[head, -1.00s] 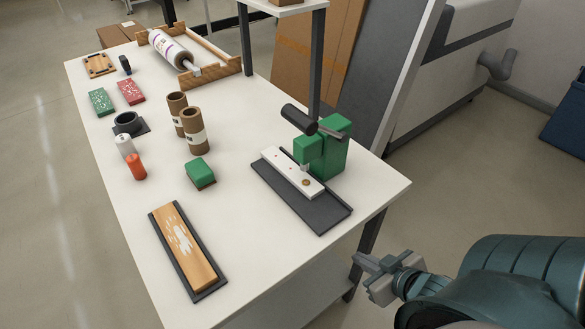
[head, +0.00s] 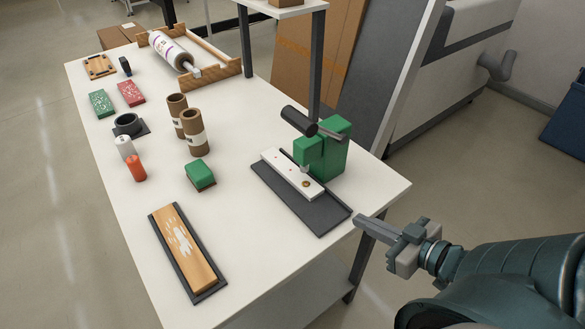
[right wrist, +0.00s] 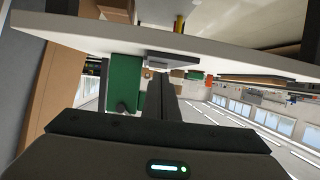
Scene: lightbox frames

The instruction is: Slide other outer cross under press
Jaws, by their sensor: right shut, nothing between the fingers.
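The green press (head: 330,150) stands on the right part of the table, with a dark lever handle on top. A white strip (head: 280,163) lies on the dark base board (head: 322,218), partly under the press head. A small brass ring (head: 305,184) sits on the strip near its front end. Small marks show on the strip, too small to make out as crosses.
A wooden block in a dark tray (head: 159,232) lies at the front left. A green block (head: 199,173), brown rolls (head: 194,130) and an orange bottle (head: 136,168) stand left of the press. A post (head: 318,65) rises behind. The table (head: 265,258) is bare between tray and press.

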